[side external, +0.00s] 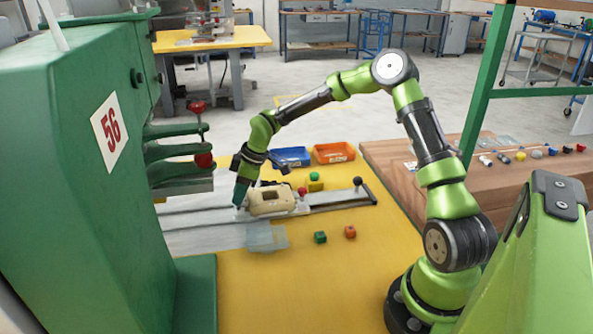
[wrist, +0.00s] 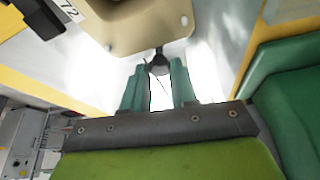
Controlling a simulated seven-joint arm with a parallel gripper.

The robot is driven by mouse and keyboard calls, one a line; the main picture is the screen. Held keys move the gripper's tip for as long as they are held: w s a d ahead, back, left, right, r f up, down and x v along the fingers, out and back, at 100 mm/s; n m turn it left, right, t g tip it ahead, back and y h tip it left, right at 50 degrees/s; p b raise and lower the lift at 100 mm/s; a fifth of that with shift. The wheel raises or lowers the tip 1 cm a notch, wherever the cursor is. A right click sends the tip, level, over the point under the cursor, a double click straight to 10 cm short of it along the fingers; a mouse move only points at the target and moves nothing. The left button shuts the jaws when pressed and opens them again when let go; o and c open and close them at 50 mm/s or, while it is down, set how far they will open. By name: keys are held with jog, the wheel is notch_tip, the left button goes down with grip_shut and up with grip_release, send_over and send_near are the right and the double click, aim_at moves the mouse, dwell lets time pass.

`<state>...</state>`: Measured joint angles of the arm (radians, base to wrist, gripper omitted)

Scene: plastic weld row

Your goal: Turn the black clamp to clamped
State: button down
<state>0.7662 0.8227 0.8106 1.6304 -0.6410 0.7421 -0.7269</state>
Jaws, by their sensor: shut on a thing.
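The black clamp (wrist: 159,62) shows in the wrist view as a dark knob at the edge of the beige fixture (wrist: 140,25). My gripper (wrist: 158,78) has its two teal fingers on either side of this knob and is shut on it. In the side view my gripper (side external: 240,203) points down at the left end of the beige fixture (side external: 272,200), and the black clamp cannot be made out there. A red knob (side external: 302,191) stands at the fixture's right end. The clamp's exact angle is not clear.
The fixture sits on a grey slide rail (side external: 330,198) with a black ball handle (side external: 358,182). The green press (side external: 180,155) stands left. Blue (side external: 291,156) and orange (side external: 333,152) bins lie behind. Green (side external: 320,237) and orange-red (side external: 350,232) blocks lie in front on the yellow table.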

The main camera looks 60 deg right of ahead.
jog(key=shift+w+d+n+g+y, duration=0.1)
jog(key=shift+n+g+y, duration=0.15)
jog(key=shift+n, duration=0.7)
jog(key=shift+d+n+g+y, duration=0.15)
jog(key=shift+n+g, duration=0.2)
jog(key=shift+n, duration=0.6)
jog(key=c, duration=1.2)
grip_release()
jog(key=shift+a, duration=0.1)
jog(key=shift+o, duration=0.2)
jog(key=v, duration=1.7)
jog(key=shift+f, duration=0.1)
